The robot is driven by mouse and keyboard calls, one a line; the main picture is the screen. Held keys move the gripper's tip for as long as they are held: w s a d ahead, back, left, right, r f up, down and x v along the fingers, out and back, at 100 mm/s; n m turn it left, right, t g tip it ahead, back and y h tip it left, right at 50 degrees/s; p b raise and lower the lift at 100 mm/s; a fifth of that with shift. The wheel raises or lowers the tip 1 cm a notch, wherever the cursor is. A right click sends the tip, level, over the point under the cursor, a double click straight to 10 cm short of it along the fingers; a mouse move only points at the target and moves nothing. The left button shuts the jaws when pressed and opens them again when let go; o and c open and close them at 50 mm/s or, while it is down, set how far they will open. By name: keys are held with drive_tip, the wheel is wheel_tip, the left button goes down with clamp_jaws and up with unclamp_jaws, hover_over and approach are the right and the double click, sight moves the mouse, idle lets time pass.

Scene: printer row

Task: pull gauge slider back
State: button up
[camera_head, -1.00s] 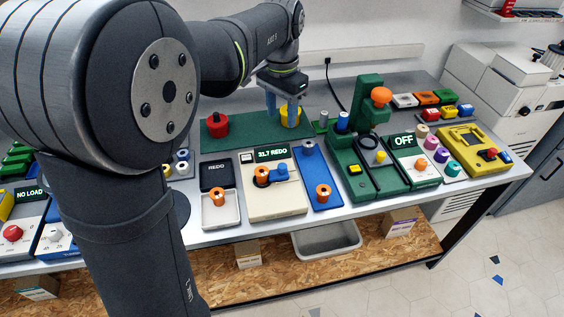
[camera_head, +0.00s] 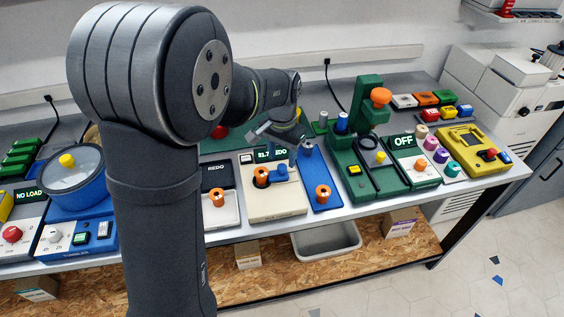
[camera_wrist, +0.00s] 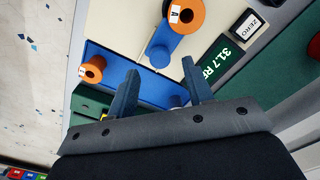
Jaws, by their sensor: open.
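The gauge is a beige box (camera_head: 262,205) with a lit display (camera_head: 279,153) reading 31.7 REDO, partly covered by my gripper in the head view. Its blue slider (camera_head: 282,173) sits beside an orange ring-shaped part (camera_head: 262,176). In the wrist view the blue slider (camera_wrist: 163,45) is beyond the fingertips, touching or close to the orange part (camera_wrist: 186,15) marked A. My gripper (camera_wrist: 160,68) is open with nothing between its fingers. In the head view my gripper (camera_head: 275,138) is tilted above the gauge's back edge, apart from the slider.
A green press (camera_head: 369,100) stands further right. A white tray (camera_head: 222,213) is on the left. A green board lies behind.

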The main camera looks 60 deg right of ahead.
sight(282, 167)
drive_tip(key=shift+f, duration=1.65)
